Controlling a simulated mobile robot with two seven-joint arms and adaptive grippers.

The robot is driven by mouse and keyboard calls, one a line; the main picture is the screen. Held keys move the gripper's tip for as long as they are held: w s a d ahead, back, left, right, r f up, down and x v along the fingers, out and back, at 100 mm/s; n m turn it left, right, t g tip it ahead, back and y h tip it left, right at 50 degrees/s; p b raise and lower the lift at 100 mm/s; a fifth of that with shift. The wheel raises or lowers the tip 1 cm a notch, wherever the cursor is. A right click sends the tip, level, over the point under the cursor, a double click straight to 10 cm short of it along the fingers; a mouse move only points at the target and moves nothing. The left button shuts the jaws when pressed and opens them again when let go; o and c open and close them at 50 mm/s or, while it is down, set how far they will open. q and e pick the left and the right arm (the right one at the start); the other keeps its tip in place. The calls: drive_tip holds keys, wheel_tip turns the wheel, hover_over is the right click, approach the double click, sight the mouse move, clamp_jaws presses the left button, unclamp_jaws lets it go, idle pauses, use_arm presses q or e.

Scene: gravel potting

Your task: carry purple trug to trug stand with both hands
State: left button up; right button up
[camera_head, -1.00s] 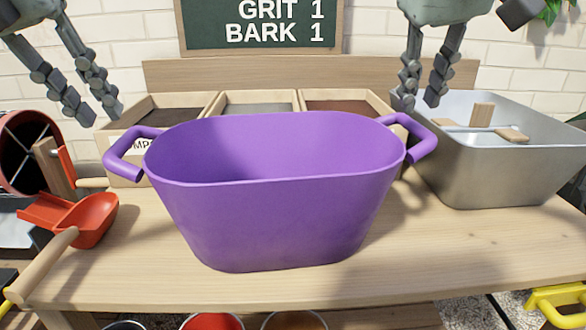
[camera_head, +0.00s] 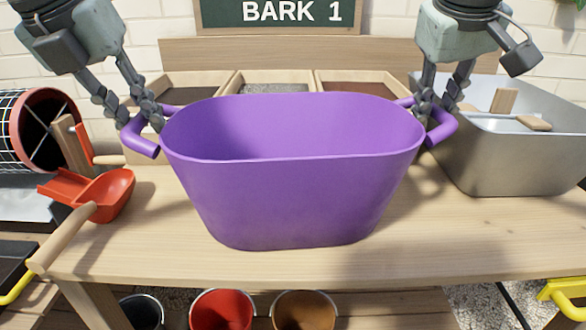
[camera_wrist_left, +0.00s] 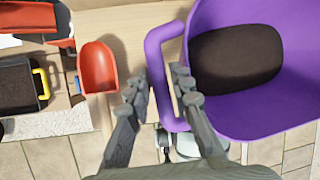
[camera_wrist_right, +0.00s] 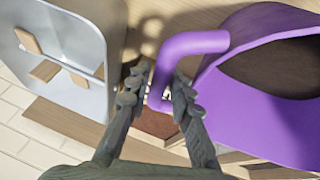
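The purple trug (camera_head: 290,190) stands upright on the wooden bench, with a loop handle at each end. Dark material lies in its bottom in the left wrist view (camera_wrist_left: 295,110). My left gripper (camera_head: 140,120) is open, its fingers on either side of the left handle (camera_wrist_left: 162,80). My right gripper (camera_head: 437,108) is open, its fingers on either side of the right handle (camera_wrist_right: 180,55). Neither gripper is closed on its handle. I cannot make out a trug stand.
A red scoop (camera_head: 115,190) lies at the left. Wooden bins (camera_head: 270,80) line the back. Buckets (camera_head: 222,310) sit below the bench (camera_head: 400,255).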

use_arm(q)
drive_tip(key=shift+w+f, duration=0.15)
drive_tip(key=shift+f, duration=0.2)
use_arm(e)
drive_tip(key=shift+w+f, duration=0.15)
drive_tip(key=shift+f, duration=0.2)
use_arm(q)
drive_tip(key=shift+c, duration=0.2)
use_arm(e)
drive_tip(key=shift+c, duration=0.2)
use_arm(q)
clamp_jaws()
use_arm(e)
clamp_jaws()
use_arm(q)
drive_tip(key=shift+r, duration=0.1)
use_arm(e)
drive_tip(key=shift+r, duration=0.15)
